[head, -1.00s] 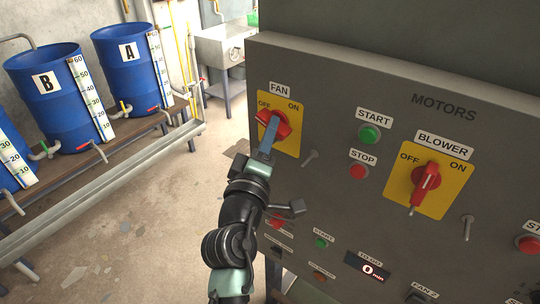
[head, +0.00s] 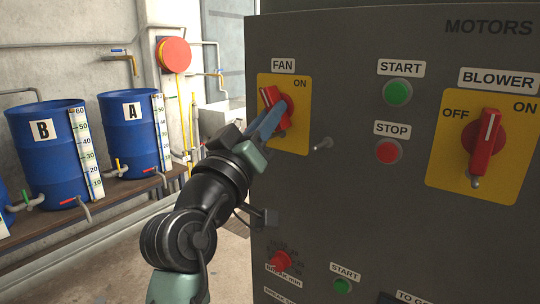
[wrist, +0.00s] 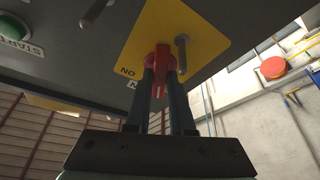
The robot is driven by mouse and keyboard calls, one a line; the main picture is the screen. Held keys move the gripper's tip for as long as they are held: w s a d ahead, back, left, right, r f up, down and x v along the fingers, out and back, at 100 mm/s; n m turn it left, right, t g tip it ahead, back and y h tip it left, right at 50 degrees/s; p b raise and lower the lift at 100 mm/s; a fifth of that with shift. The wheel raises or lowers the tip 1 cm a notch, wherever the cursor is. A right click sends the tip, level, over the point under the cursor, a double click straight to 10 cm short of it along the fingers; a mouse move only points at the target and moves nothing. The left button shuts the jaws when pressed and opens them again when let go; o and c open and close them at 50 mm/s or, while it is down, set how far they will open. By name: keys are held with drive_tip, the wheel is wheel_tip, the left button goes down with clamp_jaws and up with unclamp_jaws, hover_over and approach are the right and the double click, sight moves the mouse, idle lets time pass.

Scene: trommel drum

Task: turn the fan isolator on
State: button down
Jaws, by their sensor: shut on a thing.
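The fan isolator is a red rotary handle (head: 272,98) on a yellow plate (head: 293,138) under the FAN label. Its white-marked end leans to the upper left. ON shows at the plate's upper right; the OFF word is hidden. My gripper (head: 270,122) reaches in from the lower left and is shut on the red handle, hiding part of it. In the wrist view the two fingers of my gripper (wrist: 161,84) lie on either side of the red handle (wrist: 162,60), with a grey metal pin (wrist: 182,50) close beside it.
A similar BLOWER handle (head: 486,143) stands upright at the right. Green START (head: 397,92) and red STOP (head: 388,151) buttons lie between them. A metal peg (head: 322,144) sticks out near the fan plate. Blue drums (head: 135,133) stand at the left.

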drive_tip(key=m+h+b, duration=0.1)
drive_tip(key=m+b, duration=0.1)
drive_tip(key=b, duration=0.1)
drive_tip(key=f+m+h+b, duration=0.1)
drive_tip(key=m+b, duration=0.1)
drive_tip(key=b, duration=0.1)
drive_tip(key=shift+a+g, duration=0.15)
drive_tip(key=shift+g, duration=0.25)
drive_tip(key=m+b, duration=0.1)
drive_tip(key=m+h+b, duration=0.1)
drive_tip(key=m+b, duration=0.1)
drive_tip(key=shift+w+r+g+h, duration=0.1)
drive_tip(key=shift+r+g+h, duration=0.2)
drive_tip(key=shift+g, duration=0.1)
drive_tip(key=shift+m+b, duration=0.3)
drive_tip(key=shift+b, duration=0.05)
drive_tip(key=shift+r+m, duration=0.15)
drive_tip(key=shift+m, duration=0.15)
drive_tip(key=c, duration=0.8)
unclamp_jaws()
drive_tip(key=b+v, duration=0.1)
drive_tip(key=v, duration=1.2)
drive_tip(key=shift+w+a, duration=0.15)
